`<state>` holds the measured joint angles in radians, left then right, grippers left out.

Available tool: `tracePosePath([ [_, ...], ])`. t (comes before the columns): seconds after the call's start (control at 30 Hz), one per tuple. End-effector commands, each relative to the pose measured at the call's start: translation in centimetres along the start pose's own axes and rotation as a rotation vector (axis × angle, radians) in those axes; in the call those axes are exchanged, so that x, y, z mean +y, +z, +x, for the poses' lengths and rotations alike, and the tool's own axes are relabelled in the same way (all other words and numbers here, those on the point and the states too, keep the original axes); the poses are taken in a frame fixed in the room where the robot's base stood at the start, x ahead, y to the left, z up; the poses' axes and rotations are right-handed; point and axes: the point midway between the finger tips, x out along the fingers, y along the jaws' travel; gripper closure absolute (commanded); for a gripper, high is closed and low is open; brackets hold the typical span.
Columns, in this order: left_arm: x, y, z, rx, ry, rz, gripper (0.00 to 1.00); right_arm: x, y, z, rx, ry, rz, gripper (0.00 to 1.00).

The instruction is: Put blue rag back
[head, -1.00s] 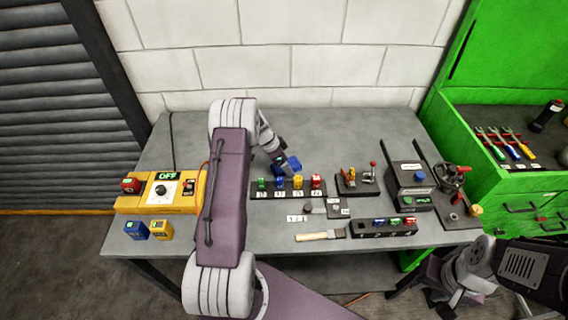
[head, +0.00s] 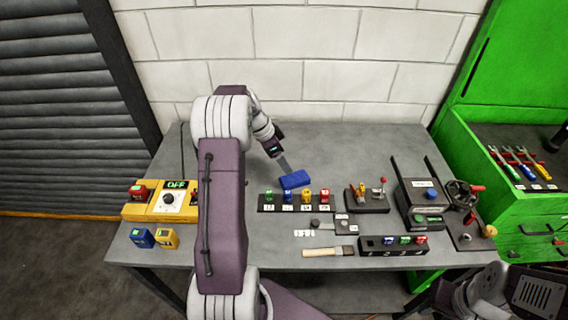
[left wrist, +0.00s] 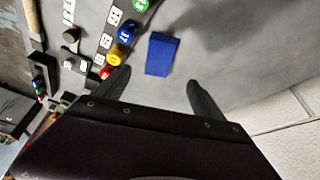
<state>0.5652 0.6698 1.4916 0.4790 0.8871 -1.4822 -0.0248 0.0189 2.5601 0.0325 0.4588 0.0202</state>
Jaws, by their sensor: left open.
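The blue rag (head: 295,180) is a folded blue block lying on the grey workbench, just behind the rack of coloured pieces. In the left wrist view the rag (left wrist: 162,54) lies ahead of and between the two fingers, apart from both. My left gripper (head: 283,165) is just behind and left of the rag in the head view; its open, empty fingers also show in the left wrist view (left wrist: 155,88). My right arm shows at the lower right of the head view, but its gripper fingers cannot be made out.
The rack (head: 296,207) holds green, blue, yellow and red pieces in front of the rag. A yellow control box (head: 161,201) stands at the left, and a brush (head: 330,252) lies at the front. The bench behind and right of the rag is clear.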

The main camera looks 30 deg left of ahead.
Motion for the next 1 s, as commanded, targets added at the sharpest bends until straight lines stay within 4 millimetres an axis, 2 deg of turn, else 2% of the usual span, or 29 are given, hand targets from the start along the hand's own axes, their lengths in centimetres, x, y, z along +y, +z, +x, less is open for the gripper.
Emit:
tracePosePath([
  [0.07, 0.6, -0.2, 0.0, -0.009, 0.004, -0.013, 0.20, 0.0, 0.0, 0.0, 0.000, 0.000, 0.000, 0.64],
  [0.13, 3.4, -0.7, 0.2, -0.046, 0.013, -0.071, 0.20, 0.0, 0.0, 0.0, 0.000, 0.000, 0.000, 0.64],
  [0.17, 5.3, -0.9, 0.2, -0.072, 0.016, -0.112, 0.20, 0.0, 0.0, 0.0, 0.000, 0.000, 0.000, 0.64],
  [0.23, 10.6, -0.8, 0.3, -0.144, 0.005, -0.228, 0.20, 0.0, 0.0, 0.0, 0.000, 0.000, 0.000, 0.64],
  [0.3, 16.0, 0.2, 0.1, -0.205, -0.026, -0.345, 0.20, 0.0, 0.0, 0.0, 0.000, 0.000, 0.000, 0.64],
  [0.4, 22.1, 2.7, -0.3, -0.254, -0.081, -0.482, 0.20, 0.0, 0.0, 0.0, 0.000, 0.000, 0.000, 0.64],
  [0.5, 25.7, 5.0, -0.7, -0.268, -0.122, -0.574, 0.20, 0.0, 0.0, 0.0, 0.000, 0.000, 0.000, 0.64],
  [0.63, 27.5, 6.5, -0.8, -0.271, -0.143, -0.628, 0.20, 0.0, 0.0, 0.0, 0.000, 0.000, 0.000, 0.64],
  [1.0, 27.5, 6.6, -0.8, -0.274, -0.143, -0.637, 0.20, 0.0, 0.0, 0.0, 0.000, 0.000, 0.000, 0.64],
])
